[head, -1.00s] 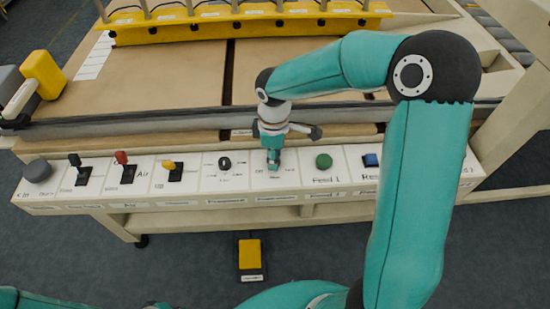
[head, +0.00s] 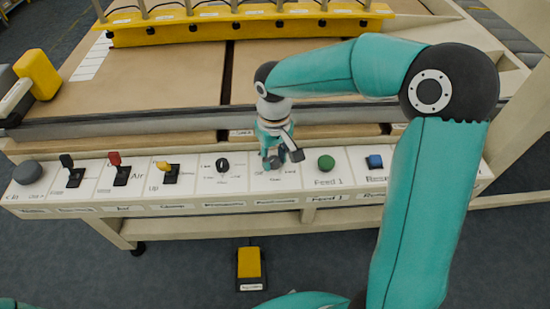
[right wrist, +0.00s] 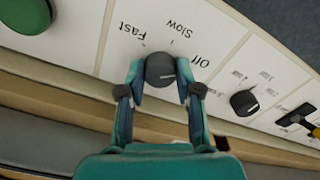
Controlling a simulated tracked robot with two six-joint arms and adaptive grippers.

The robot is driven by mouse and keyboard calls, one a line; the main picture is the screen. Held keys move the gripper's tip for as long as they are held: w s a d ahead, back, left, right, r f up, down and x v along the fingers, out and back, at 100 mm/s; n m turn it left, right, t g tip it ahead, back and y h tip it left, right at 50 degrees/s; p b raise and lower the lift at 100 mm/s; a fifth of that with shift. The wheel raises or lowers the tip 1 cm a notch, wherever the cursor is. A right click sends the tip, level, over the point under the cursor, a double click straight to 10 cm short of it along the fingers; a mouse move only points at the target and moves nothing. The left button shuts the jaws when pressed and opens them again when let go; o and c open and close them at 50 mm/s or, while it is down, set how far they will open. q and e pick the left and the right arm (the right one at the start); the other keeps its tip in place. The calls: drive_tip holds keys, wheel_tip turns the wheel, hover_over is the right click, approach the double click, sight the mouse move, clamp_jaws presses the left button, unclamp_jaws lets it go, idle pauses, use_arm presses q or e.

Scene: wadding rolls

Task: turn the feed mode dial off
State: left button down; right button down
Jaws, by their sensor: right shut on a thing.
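The feed mode dial (right wrist: 160,68) is a dark round knob on a white panel plate marked Fast, Slow and Off. In the right wrist view, a light line on its face appears to point towards the Off label (right wrist: 200,60). My right gripper (right wrist: 159,75) has one finger on each side of the dial and is shut on it. In the head view my right gripper (head: 274,158) reaches down onto the panel and hides the dial. My left gripper is not in view.
A second black knob (head: 222,165) sits left of my right gripper. The green Feed 1 button (head: 326,162) and a blue button (head: 374,162) are to its right. Yellow (head: 167,172), red and black levers stand further left. A yellow pedal (head: 249,263) lies on the floor.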

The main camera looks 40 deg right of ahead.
sight(275, 160)
drive_tip(key=shift+m, duration=0.6)
drive_tip(key=c, duration=0.8)
unclamp_jaws()
drive_tip(key=shift+r, duration=0.15)
wheel_tip(275, 160, up, 12)
drive_tip(key=shift+f, duration=0.15)
